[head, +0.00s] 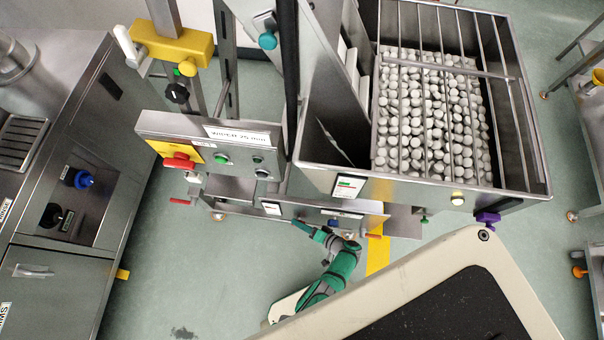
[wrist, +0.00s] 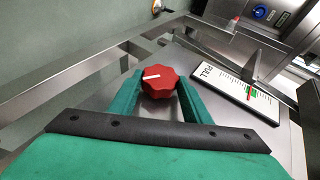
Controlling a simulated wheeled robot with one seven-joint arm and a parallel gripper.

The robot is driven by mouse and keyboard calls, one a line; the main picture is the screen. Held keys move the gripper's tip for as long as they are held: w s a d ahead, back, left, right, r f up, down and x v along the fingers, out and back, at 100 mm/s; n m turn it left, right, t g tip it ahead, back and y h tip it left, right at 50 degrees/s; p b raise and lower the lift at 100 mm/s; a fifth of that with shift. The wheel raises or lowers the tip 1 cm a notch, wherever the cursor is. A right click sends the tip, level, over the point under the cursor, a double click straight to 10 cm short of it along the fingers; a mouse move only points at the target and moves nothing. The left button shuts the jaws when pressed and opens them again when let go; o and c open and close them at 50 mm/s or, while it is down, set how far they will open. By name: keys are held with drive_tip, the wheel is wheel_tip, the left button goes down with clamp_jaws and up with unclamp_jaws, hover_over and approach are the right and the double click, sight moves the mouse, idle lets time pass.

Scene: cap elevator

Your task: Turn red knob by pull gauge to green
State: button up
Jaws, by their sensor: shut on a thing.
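The red knob (wrist: 159,83) is round with a scalloped edge and a white line lying roughly across the picture. My gripper (wrist: 160,88) is shut on it, one green finger on each side. The pull gauge (wrist: 236,93) is a white strip marked PULL on the steel panel, right of the knob. Its scale has a small green zone with a red mark at or very near it; I cannot tell their exact alignment. In the head view my green gripper (head: 302,226) reaches the low front of the machine, and the knob cannot be made out there.
A steel hopper (head: 540,165) full of white caps stands above the gripper. A control box (head: 150,122) with a red switch (head: 179,160) is up and left. A steel rail (wrist: 75,75) runs beside the knob. A cabinet (head: 50,265) stands left, with open floor (head: 190,265) between.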

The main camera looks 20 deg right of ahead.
drive_tip(key=shift+a, duration=0.1)
idle(0.3)
drive_tip(key=o, duration=1.1)
drive_tip(key=shift+s, duration=0.1)
drive_tip(key=v, duration=1)
drive_tip(key=shift+s+d+r, duration=0.2)
drive_tip(key=shift+s+d, duration=0.05)
